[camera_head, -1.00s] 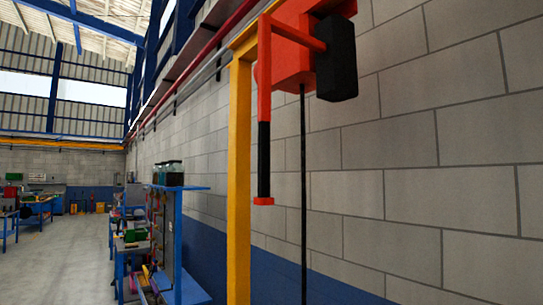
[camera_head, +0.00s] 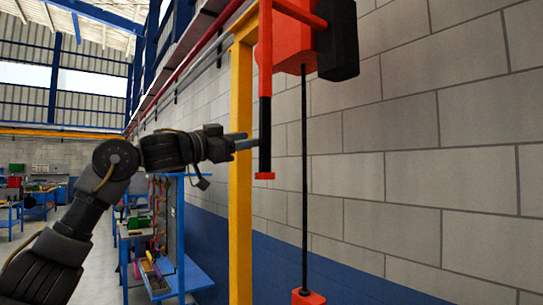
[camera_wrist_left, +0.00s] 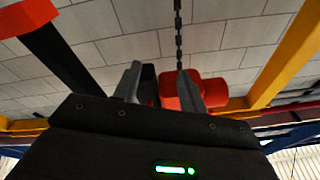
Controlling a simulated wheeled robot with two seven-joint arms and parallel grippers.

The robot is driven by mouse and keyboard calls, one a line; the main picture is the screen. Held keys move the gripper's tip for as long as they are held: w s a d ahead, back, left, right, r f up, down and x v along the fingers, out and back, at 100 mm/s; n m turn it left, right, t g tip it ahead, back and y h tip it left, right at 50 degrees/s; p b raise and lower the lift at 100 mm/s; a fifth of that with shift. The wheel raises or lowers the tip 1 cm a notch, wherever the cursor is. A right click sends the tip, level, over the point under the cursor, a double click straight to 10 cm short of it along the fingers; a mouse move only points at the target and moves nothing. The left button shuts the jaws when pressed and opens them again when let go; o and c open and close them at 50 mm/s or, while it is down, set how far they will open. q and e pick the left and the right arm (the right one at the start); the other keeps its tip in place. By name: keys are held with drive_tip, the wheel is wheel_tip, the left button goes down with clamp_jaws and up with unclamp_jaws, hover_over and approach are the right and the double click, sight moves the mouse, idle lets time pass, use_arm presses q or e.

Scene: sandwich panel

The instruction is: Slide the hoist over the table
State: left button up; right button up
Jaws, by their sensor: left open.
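The hoist (camera_head: 293,45) is a red body with a black block, high beside the grey wall. A red arm from it carries a black upright handle (camera_head: 265,135) with a red foot. A dark chain (camera_head: 304,180) hangs to a red block (camera_head: 307,297). My left gripper (camera_head: 250,141) is open, its fingers pointing right at the handle; I cannot tell whether they touch it. In the left wrist view the handle (camera_wrist_left: 68,58) runs outside the fingers, at upper left, and the hoist body (camera_wrist_left: 205,92) shows beyond the fingers. The table is not clearly identifiable.
A yellow post (camera_head: 241,200) stands close behind my left gripper and the handle. A blue workbench (camera_head: 180,282) with a shelf stands at lower left, partly behind my arm. The block wall (camera_head: 420,130) closes off the right side.

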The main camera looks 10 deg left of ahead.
use_arm(q)
drive_tip(key=s+r, duration=0.6)
drive_tip(key=n+g+y, duration=0.1)
drive_tip(key=n+g, duration=0.1)
drive_tip(key=n, duration=0.2)
approach(260, 127)
drive_tip(key=shift+x, duration=1.45)
drive_tip(key=p+x, duration=0.4)
drive_tip(key=x, duration=0.4)
drive_tip(key=shift+w+d+r, duration=0.15)
drive_tip(key=shift+w+d, duration=0.05)
drive_tip(key=shift+d, duration=0.1)
drive_tip(key=shift+w+d+p, duration=0.35)
drive_tip(key=shift+w+d, duration=0.1)
drive_tip(key=shift+w, duration=0.1)
drive_tip(key=shift+f, duration=0.2)
drive_tip(key=shift+c, duration=0.3)
drive_tip(key=shift+a, duration=0.1)
clamp_jaws()
